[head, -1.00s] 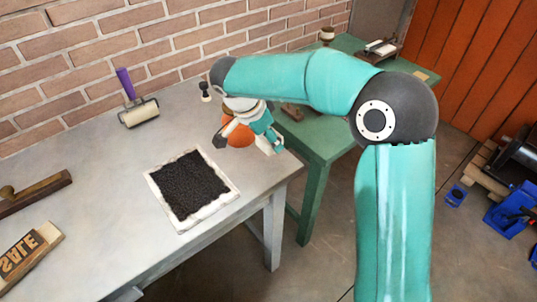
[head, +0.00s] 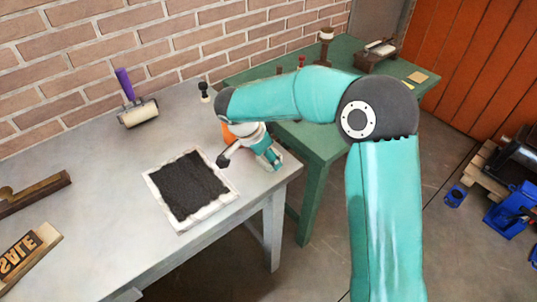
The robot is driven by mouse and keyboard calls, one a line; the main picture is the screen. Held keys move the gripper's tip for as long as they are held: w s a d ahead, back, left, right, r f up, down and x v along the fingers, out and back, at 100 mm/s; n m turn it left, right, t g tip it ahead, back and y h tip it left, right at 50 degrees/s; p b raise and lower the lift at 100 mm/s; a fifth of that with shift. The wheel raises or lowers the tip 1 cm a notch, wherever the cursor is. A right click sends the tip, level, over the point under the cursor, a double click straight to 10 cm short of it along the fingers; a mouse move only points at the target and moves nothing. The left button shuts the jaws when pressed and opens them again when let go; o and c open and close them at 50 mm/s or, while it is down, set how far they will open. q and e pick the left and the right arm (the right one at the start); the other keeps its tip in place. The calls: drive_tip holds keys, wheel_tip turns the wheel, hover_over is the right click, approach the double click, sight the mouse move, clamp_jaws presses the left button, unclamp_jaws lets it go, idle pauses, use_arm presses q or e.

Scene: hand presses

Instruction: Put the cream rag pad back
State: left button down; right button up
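I cannot make out the cream rag pad with certainty. A small piece with a black knob and a pale base (head: 204,92) stands near the back edge of the grey table. My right gripper (head: 262,156) is over the right end of that table, beside the dark-filled white tray (head: 232,197). My own wrist covers much of it, so I cannot tell whether its fingers are open or hold anything. An orange rounded thing (head: 227,133) is partly hidden behind it. My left gripper is not in view.
A purple-handled roller (head: 139,110) lies at the back of the grey table. A SALE block (head: 22,252) and a wooden tool (head: 35,194) are at the left. A green table (head: 345,133) with several items adjoins on the right. The front middle of the grey table is clear.

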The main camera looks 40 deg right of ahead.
drive_tip(key=o, duration=0.3)
drive_tip(key=shift+r, duration=0.2)
drive_tip(key=shift+a+r, duration=0.15)
drive_tip(key=shift+r, duration=0.05)
drive_tip(key=v, duration=1.1)
drive_tip(key=shift+r, duration=0.2)
